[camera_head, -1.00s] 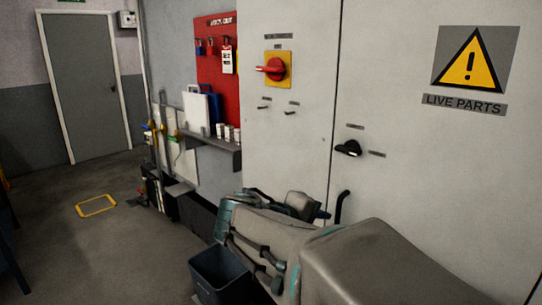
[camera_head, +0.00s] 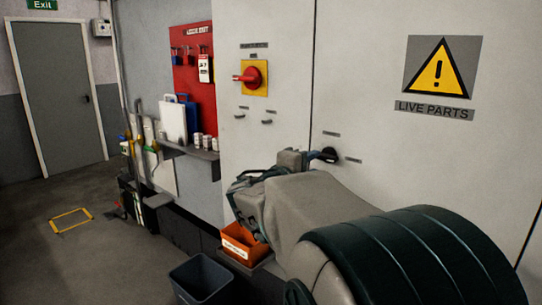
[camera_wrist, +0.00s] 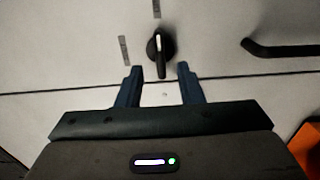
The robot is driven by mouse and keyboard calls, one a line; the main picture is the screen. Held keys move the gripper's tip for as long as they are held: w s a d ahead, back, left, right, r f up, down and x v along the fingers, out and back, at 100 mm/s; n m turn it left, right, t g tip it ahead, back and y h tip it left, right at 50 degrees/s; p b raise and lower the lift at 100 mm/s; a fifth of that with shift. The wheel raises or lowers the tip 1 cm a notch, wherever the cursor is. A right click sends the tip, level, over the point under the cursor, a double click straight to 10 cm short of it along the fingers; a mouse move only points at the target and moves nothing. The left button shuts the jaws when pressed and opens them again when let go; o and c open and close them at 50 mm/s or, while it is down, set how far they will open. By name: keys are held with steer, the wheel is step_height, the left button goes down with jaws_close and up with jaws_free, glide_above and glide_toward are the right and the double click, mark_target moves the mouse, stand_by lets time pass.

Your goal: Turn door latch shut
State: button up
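The door latch (camera_head: 329,155) is a black knob on the pale cabinet door, below the LIVE PARTS sign. In the wrist view the latch (camera_wrist: 158,44) is a dark bar with a white mark. Its marked end points toward one small grey label (camera_wrist: 156,8); another label (camera_wrist: 124,50) lies to its left. My gripper (camera_head: 314,156) is at the latch's left side in the head view. In the wrist view my gripper (camera_wrist: 160,67) is open, its blue fingers on either side of the bar's near end. Contact cannot be told. My gripper partly hides the latch in the head view.
A black curved handle (camera_wrist: 285,48) sits right of the latch in the wrist view. A red rotary switch (camera_head: 251,76) on a yellow plate is on the left panel. An orange bin (camera_head: 245,247) and a grey waste bin (camera_head: 201,280) stand below my arm.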

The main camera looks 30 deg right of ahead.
mark_target(322, 159)
steer(key=shift+p+x, duration=0.3)
steer(key=shift+x, duration=1.9)
steer(key=shift+c, duration=0.3)
jaws_close()
